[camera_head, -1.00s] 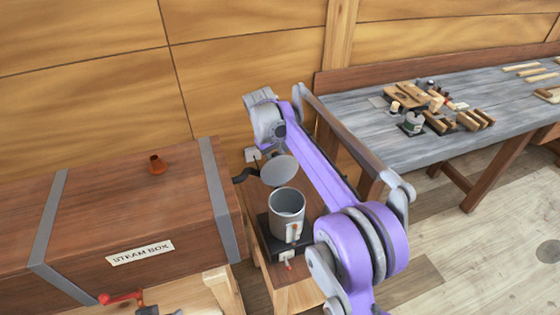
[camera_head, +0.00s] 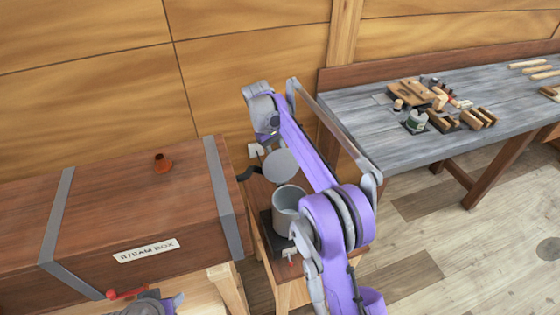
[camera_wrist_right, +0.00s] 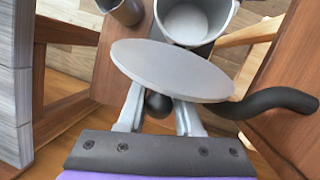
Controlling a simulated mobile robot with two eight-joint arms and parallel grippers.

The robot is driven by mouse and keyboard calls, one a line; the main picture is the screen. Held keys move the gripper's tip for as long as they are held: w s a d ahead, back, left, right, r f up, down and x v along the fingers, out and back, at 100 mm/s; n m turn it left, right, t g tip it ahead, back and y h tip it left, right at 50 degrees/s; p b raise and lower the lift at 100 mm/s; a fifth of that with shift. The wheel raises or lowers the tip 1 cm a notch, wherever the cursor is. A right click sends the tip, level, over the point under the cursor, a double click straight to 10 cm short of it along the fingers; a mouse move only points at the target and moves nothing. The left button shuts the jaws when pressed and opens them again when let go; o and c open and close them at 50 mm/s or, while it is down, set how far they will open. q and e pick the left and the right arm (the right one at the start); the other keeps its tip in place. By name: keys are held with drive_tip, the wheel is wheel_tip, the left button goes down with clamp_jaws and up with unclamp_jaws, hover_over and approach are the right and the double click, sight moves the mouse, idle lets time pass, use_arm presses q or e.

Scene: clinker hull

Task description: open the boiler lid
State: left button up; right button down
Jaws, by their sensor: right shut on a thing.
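The boiler is a grey pot (camera_head: 286,205) on a dark base, on a small wooden stand beside the steam box. Its round grey lid (camera_head: 283,168) is raised and tilted up at the far side of the pot, leaving the mouth uncovered. The lid also shows in the right wrist view (camera_wrist_right: 172,70), with the open pot (camera_wrist_right: 192,20) beyond it. There my right gripper (camera_wrist_right: 160,115) is shut on the lid's dark knob (camera_wrist_right: 157,103). In the head view my own arm hides the gripper's fingers. Part of my left gripper (camera_head: 150,304) shows at the bottom edge, its jaws unclear.
The wooden steam box (camera_head: 110,215) stands left of the boiler, with a red handle (camera_head: 127,294) near its front. A black hose (camera_head: 247,174) runs beside the lid. A grey workbench (camera_head: 360,130) with tools stands at the right, and the plank wall is close behind.

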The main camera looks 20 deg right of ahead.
drive_tip(key=c, duration=0.6)
unclamp_jaws()
use_arm(q)
drive_tip(key=r+p, duration=0.1)
drive_tip(key=w+r, duration=0.1)
drive_tip(key=r, duration=0.1)
drive_tip(key=w+r+p, duration=0.1)
drive_tip(key=shift+w+r+p, duration=0.15)
drive_tip(key=shift+w+p, duration=0.1)
drive_tip(key=shift+p, duration=0.1)
use_arm(e)
drive_tip(key=v, duration=1.1)
drive_tip(key=shift+w, duration=0.1)
use_arm(q)
drive_tip(key=shift+s, duration=0.15)
use_arm(e)
drive_tip(key=shift+d+r, duration=0.1)
